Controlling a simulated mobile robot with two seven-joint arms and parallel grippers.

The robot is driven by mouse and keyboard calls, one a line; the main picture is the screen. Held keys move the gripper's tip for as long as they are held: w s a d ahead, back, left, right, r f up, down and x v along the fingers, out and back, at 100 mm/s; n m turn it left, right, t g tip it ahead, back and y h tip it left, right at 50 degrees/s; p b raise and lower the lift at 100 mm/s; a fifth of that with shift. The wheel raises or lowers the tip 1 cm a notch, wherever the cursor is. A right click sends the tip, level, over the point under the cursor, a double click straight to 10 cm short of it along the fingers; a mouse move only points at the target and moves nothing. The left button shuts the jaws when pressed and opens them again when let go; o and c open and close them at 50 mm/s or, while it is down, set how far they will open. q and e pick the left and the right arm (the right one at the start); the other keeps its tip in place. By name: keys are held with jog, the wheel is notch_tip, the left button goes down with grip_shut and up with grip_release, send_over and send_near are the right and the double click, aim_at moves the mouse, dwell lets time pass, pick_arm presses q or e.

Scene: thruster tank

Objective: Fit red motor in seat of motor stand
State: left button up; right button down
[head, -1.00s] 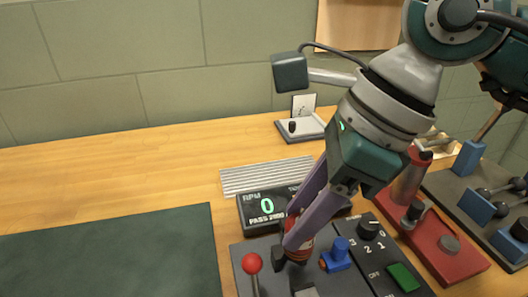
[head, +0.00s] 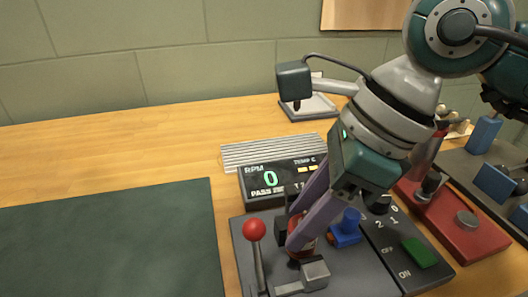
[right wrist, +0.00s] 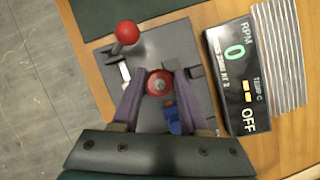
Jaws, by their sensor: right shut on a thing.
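The red motor (head: 304,245) is between the purple fingers of my right gripper (head: 302,240), which is shut on it. The right wrist view shows its round red end (right wrist: 158,82) from above, between the fingertips. The grey motor stand (head: 252,243) lies below, with a red-knobbed lever (head: 254,230) and a grey clamp piece (head: 314,274). The motor appears upright, low over the stand, between a dark block (head: 282,229) and the clamp piece. The fingers and motor hide the seat, so I cannot tell whether the motor touches it. My left gripper is out of view.
A blue connector (head: 347,227) stands right of the motor, close to a finger. The RPM display (head: 260,183) reads 0 behind the stand. A switch panel with a green switch (head: 420,252) and a red fixture (head: 468,238) lie right. A dark mat (head: 110,240) lies left.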

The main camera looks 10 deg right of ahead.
jog(key=shift+f, duration=0.2)
jog(key=c, duration=0.7)
grip_release()
jog(key=o, duration=0.4)
jog(key=shift+c, duration=0.2)
jog(key=shift+d, duration=0.1)
jog(key=v, duration=1)
jog(key=shift+s, duration=0.15)
